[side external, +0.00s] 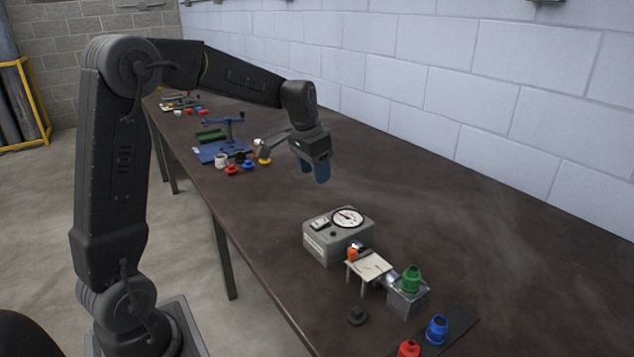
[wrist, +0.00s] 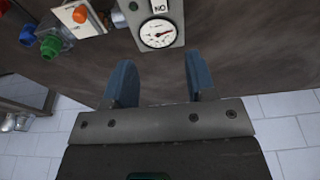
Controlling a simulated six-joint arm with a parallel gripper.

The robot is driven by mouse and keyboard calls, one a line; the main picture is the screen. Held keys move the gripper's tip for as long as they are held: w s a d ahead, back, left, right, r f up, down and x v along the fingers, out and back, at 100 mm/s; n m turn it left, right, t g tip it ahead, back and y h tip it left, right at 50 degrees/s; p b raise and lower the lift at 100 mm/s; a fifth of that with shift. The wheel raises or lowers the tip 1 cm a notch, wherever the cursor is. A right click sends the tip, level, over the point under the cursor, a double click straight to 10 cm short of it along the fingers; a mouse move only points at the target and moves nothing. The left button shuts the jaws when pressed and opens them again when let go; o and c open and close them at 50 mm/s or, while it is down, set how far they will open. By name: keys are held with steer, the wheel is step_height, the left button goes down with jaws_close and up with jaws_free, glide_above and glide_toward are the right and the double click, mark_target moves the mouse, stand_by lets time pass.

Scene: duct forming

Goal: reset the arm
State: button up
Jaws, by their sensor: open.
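My gripper (side external: 314,172) hangs above the brown table (side external: 420,208), pointing down, with its blue fingers over bare tabletop behind the gauge box. In the wrist view my gripper (wrist: 159,82) shows two blue fingers spread apart with nothing between them. The grey gauge box (side external: 338,236) with a round white dial stands on the table, clear of the fingers. The same gauge box (wrist: 158,12) shows at the top of the wrist view, beyond the fingertips.
Beside the box are a small white stand (side external: 370,266), a metal block with a green fitting (side external: 411,279), a blue fitting (side external: 437,329) and a red fitting (side external: 408,348). A blue fixture (side external: 222,150) with several coloured caps sits farther back. A block wall (side external: 470,90) borders the table.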

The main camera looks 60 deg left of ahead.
steer(key=shift+r, duration=0.1)
steer(key=s+d+r+t, duration=0.2)
steer(key=s+d+r, duration=0.3)
steer(key=s+d, duration=0.6)
steer(key=s+d+f+t, duration=0.1)
steer(key=s+d, duration=0.4)
steer(key=s, duration=0.6)
steer(key=shift+s+d+f, duration=0.2)
steer(key=shift+f, duration=0.15)
